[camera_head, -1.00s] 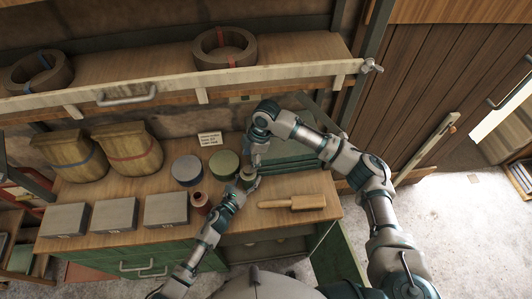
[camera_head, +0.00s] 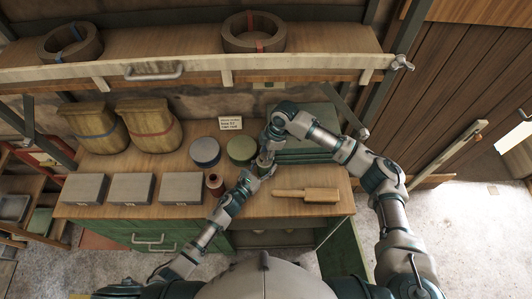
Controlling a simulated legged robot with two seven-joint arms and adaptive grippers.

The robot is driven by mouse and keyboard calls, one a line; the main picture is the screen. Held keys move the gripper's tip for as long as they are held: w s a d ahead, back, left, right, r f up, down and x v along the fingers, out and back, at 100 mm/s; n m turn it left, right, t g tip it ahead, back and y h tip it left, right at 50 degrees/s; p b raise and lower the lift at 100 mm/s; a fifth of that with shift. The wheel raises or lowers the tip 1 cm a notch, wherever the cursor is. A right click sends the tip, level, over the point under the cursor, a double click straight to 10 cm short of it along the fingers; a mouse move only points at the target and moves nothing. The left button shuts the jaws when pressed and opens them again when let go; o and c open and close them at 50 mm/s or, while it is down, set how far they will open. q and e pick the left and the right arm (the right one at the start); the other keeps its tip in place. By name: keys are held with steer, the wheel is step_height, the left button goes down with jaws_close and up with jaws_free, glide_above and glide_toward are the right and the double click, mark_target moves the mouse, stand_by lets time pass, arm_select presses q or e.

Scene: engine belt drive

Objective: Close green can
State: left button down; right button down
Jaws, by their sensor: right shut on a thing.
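A round green-topped can (camera_head: 241,150) stands on the bench, beside a blue-topped can (camera_head: 205,151). My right gripper (camera_head: 267,156) points down just right of the green-topped can. It is shut on a small round piece (camera_head: 265,166), mostly hidden by the fingers; I cannot tell whether it is a lid or a small can. My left gripper (camera_head: 250,179) reaches in from the lower left, close against that piece. Its fingers are too small and overlapped to tell whether they are open or shut.
A reddish spool (camera_head: 214,183) stands left of my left gripper. Several grey blocks (camera_head: 130,188) and two sacks (camera_head: 148,124) sit farther left. A wooden-handled brush (camera_head: 307,195) lies at the right front. A small sign (camera_head: 230,123) stands behind the cans. A shelf (camera_head: 180,62) runs above.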

steer(key=c, duration=0.7)
jaws_free()
steer(key=shift+o, duration=0.2)
arm_select(q)
steer(key=shift+c, duration=1.3)
jaws_free()
arm_select(e)
steer(key=v, duration=0.7)
steer(key=shift+w+d+r, duration=0.1)
steer(key=shift+r, duration=0.05)
